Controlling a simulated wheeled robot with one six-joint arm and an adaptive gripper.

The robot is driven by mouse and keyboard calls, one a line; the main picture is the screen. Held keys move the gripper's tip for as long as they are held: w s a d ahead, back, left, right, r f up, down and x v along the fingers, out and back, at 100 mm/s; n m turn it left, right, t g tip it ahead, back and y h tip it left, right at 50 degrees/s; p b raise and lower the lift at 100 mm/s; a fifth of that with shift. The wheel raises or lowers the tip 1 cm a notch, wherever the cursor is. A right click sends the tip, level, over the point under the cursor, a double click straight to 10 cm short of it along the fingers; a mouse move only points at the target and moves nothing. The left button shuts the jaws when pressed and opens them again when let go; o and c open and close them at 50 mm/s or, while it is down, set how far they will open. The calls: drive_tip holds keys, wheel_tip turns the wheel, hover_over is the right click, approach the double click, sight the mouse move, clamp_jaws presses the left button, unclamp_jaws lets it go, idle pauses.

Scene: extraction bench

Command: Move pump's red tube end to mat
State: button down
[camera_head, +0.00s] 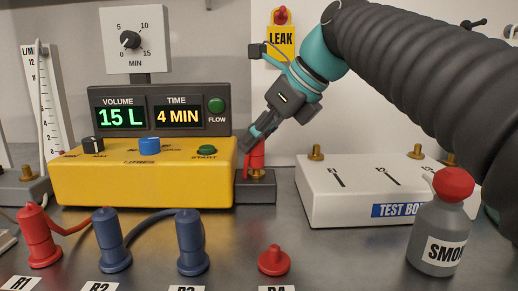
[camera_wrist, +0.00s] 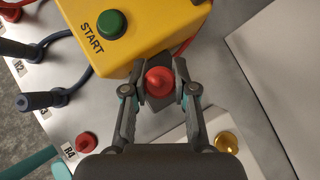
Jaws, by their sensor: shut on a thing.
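The yellow pump (camera_head: 140,177) stands at the left of the bench, with a small dark block (camera_head: 255,190) at its right end. A red tube end (camera_head: 257,153) stands upright over the brass fitting (camera_head: 258,175) on this block. My gripper (camera_head: 258,137) reaches down from the upper right and is shut on the red tube end. In the wrist view the round red top (camera_wrist: 159,81) sits between both fingertips (camera_wrist: 161,92). Whether it is still seated on the fitting, I cannot tell. I cannot make out a separate mat; labels R1 to R4 line the front.
A red plug (camera_head: 38,237) and two blue plugs (camera_head: 111,240) (camera_head: 192,243) stand at the front left. A short red cap (camera_head: 273,261) is by R4. The white test box (camera_head: 385,190) and the grey smoke bottle (camera_head: 438,235) stand right. Bench between cap and bottle is clear.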

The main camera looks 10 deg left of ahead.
drive_tip(key=shift+r+p, duration=0.5)
drive_tip(key=shift+r, duration=0.4)
drive_tip(key=shift+r, duration=1.35)
